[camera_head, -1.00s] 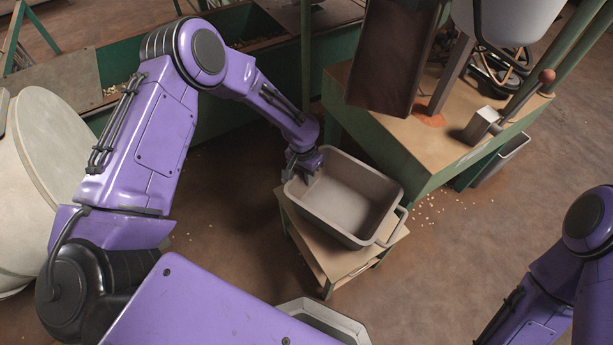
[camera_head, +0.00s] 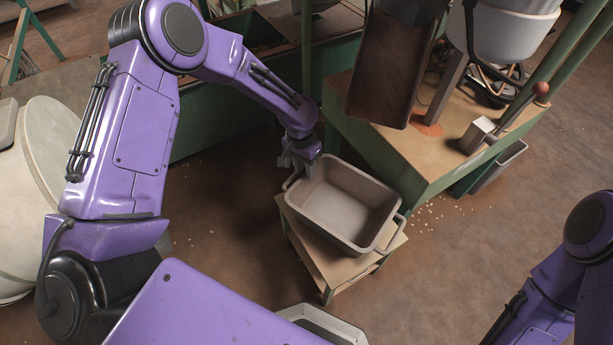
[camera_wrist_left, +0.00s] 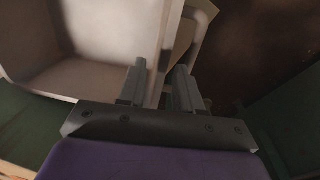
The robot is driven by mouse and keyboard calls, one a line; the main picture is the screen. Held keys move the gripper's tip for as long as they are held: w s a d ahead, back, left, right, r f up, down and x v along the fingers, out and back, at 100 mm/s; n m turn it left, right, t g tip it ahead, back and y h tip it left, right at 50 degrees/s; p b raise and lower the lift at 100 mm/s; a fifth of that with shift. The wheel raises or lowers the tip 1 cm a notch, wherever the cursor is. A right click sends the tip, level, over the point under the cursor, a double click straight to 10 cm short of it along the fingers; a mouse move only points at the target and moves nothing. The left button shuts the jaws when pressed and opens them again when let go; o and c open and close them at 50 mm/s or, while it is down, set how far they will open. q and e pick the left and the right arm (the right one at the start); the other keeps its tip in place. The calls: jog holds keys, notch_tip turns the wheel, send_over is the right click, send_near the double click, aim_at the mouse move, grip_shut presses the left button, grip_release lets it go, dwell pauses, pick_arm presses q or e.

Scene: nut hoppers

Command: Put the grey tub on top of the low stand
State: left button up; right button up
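The grey tub (camera_head: 350,207) is an open, empty bin with a handle at each end. It sits upright on the wooden top of the low stand (camera_head: 325,266), turned slightly against the stand's edges. My left gripper (camera_head: 299,163) is just above the tub's far-left end, by that end's handle. In the left wrist view the two fingers (camera_wrist_left: 160,88) are apart with nothing clamped between them. The tub's pale wall (camera_wrist_left: 110,50) and its handle show just beyond them. My right arm shows at the right edge, but its gripper is out of frame.
A green bench with a wooden top (camera_head: 440,150) stands close behind the tub, carrying a dark chute (camera_head: 388,70) and a pale hopper (camera_head: 510,25). A round cream container (camera_head: 45,160) is at the left. Floor right of the stand is clear apart from scattered bits.

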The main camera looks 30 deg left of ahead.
pick_arm(q)
jog(key=r, duration=0.4)
jog(key=shift+a, duration=0.25)
dwell(1.0)
